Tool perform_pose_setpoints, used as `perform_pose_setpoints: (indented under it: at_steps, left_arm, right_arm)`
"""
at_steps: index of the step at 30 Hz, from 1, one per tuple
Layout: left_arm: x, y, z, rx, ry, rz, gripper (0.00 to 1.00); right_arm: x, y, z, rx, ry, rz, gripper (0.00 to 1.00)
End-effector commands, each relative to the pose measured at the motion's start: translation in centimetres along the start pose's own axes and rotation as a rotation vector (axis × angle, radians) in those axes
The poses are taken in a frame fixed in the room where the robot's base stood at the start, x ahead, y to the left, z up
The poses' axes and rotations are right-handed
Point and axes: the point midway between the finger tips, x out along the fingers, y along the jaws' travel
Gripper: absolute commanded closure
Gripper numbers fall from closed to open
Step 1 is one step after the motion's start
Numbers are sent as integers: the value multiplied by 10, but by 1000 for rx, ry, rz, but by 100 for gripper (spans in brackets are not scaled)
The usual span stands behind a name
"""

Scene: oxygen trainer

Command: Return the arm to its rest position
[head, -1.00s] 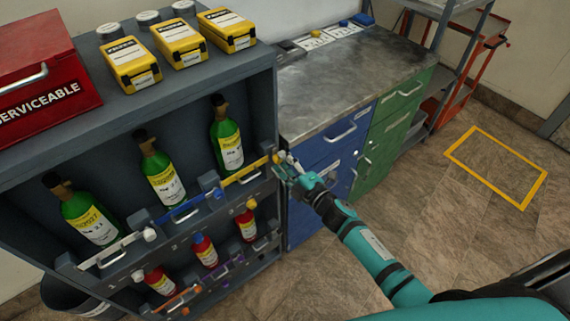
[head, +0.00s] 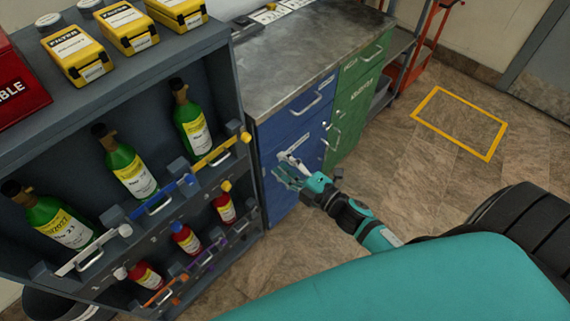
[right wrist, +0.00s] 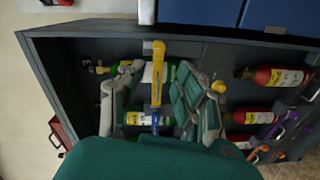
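My right gripper (head: 288,172) is in front of the blue cabinet drawers, to the right of the bottle rack (head: 262,128) and apart from its yellow retaining bar (head: 218,153). In the right wrist view its two fingers (right wrist: 155,98) are spread with nothing held between them. The yellow bar (right wrist: 158,72) and a green bottle (right wrist: 134,118) show in the gap behind. My right arm, teal and black, reaches in from the lower right of the head view. My left gripper is out of view.
Green bottles (head: 127,171) stand on the upper shelf and red bottles (head: 186,239) on the lower. Yellow filter boxes (head: 78,53) and a red case (head: 16,88) sit on top. A blue and green cabinet (head: 345,98) adjoins. The floor inside the yellow outline (head: 461,121) is clear.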

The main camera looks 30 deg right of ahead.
Motion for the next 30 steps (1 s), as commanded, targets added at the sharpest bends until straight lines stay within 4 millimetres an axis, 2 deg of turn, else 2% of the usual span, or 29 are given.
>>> perform_pose_setpoints:
  at_steps: [12,14,16,17,20,21,23,24,26,27,29,30]
  left_arm:
    - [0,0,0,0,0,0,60]
    - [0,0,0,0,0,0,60]
    - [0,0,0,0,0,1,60]
    - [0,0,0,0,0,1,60]
    - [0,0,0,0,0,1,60]
    - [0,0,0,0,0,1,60]
    - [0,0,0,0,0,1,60]
    - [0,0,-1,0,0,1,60]
    - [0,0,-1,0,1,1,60]
    - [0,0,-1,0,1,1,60]
    - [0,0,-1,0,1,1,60]
    - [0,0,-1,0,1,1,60]
  right_arm:
    - [0,-1,1,3,-2,-2,66]
    - [0,-8,4,18,-14,-13,66]
    - [-3,-26,12,66,-47,-45,66]
    - [-5,-38,17,96,-68,-65,66]
    - [-18,-94,38,235,-171,-157,66]
    - [-27,-121,46,303,-224,-202,66]
    - [-44,-164,57,404,-307,-270,66]
    - [-57,-191,62,471,-365,-314,66]
    - [-79,-231,67,567,-453,-379,66]
    - [-96,-257,68,627,-514,-422,66]
    - [-123,-295,67,714,-605,-485,66]
    - [-143,-318,66,770,-669,-526,66]
